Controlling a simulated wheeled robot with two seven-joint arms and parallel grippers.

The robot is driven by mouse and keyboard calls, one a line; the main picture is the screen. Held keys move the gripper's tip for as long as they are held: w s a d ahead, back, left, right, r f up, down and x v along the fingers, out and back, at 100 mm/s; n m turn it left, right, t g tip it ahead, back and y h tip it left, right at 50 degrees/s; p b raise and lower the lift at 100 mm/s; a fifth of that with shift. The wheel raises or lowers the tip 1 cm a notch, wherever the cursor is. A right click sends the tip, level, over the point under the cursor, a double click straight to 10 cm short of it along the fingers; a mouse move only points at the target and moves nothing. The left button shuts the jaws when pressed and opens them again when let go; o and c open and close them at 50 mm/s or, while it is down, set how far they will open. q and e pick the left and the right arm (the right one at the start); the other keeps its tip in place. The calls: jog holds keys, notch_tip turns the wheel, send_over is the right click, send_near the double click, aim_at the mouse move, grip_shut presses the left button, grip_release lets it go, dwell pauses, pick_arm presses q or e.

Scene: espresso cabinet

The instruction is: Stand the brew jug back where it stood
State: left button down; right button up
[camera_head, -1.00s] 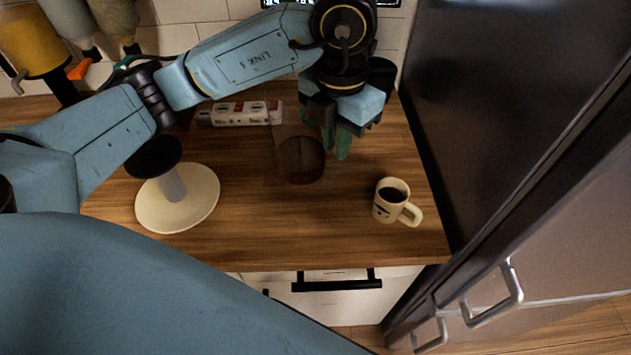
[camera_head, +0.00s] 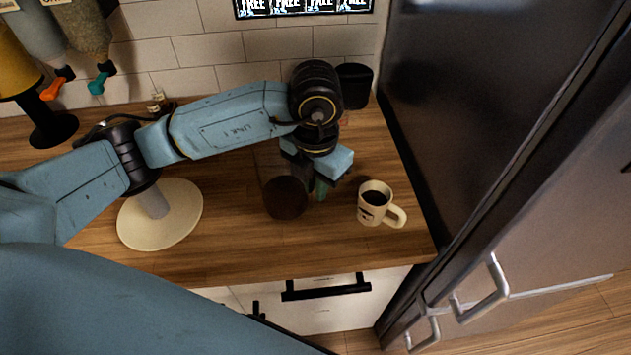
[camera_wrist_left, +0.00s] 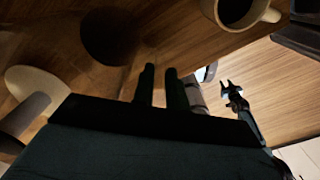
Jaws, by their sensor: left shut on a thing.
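The brew jug (camera_head: 285,198) is clear glass with dark coffee low in it, over the middle of the wooden counter. My left gripper (camera_head: 320,190) is at its right side, fingers pointing down, shut on it; the grip itself is hard to make out. In the left wrist view the dark jug (camera_wrist_left: 108,36) shows beyond and left of the two green-black fingers (camera_wrist_left: 163,85). I cannot tell whether the jug's base touches the counter. What looks like my right gripper (camera_wrist_left: 232,92) shows small and low in the wrist view, its fingers apart and empty.
A cream mug (camera_head: 375,204) of coffee stands close to the right of the gripper. A round cream stand base (camera_head: 135,232) is left, partly behind my arm. A black container (camera_head: 354,86) stands at the back, a dark fridge (camera_head: 480,120) on the right. Front counter is clear.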

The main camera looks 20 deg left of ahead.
pick_arm(q)
jog(key=shift+f, duration=0.1)
jog(key=c, duration=1.4)
grip_release()
notch_tip(320, 180, up, 12)
jog(key=shift+r, duration=0.15)
